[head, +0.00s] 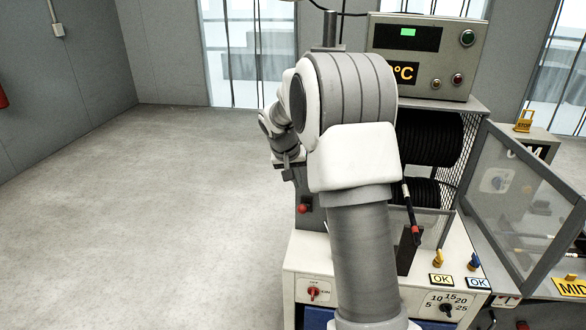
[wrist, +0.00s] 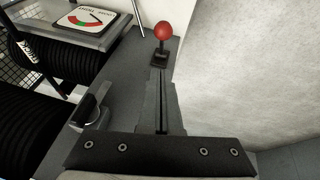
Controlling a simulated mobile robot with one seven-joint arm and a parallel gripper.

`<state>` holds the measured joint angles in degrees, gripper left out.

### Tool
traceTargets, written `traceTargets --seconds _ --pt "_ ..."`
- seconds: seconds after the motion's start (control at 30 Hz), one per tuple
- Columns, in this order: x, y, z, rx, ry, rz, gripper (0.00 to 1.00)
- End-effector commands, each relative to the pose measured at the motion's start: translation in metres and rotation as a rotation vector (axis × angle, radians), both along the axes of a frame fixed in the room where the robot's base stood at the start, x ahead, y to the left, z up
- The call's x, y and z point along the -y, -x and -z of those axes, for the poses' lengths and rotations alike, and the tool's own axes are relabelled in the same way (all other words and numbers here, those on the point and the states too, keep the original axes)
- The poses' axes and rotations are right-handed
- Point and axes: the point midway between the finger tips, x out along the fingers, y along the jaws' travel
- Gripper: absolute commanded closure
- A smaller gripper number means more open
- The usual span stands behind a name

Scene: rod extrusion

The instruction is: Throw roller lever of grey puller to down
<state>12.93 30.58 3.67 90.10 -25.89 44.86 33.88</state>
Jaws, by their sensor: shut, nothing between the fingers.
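A lever with a red ball knob (wrist: 162,31) and a black base stands on a dark grey machine surface at the top of the wrist view. In the head view a red knob (head: 304,208) shows on the front of a grey column, low beside my arm. I cannot tell if it is the same lever. My gripper (wrist: 160,76) is shut and empty, its fingers pointing towards the red-knobbed lever, apparently short of it. In the head view my gripper (head: 289,176) is small and partly hidden by my arm, above the red knob.
Black ribbed rolls (head: 428,137) sit in a rack right of my arm, under a control box (head: 424,55). A panel with a red switch (head: 313,292) is in front. A transparent guard (head: 515,190) stands at right. The floor at left is clear.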

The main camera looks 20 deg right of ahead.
Motion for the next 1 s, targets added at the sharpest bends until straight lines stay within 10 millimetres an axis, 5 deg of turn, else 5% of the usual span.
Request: traceTargets --seconds 0.3,1.0 --pt "0.000 0.014 0.038 0.000 0.000 0.000 1.00" --pt "-0.002 0.012 0.047 0.017 0.011 -0.001 1.00"
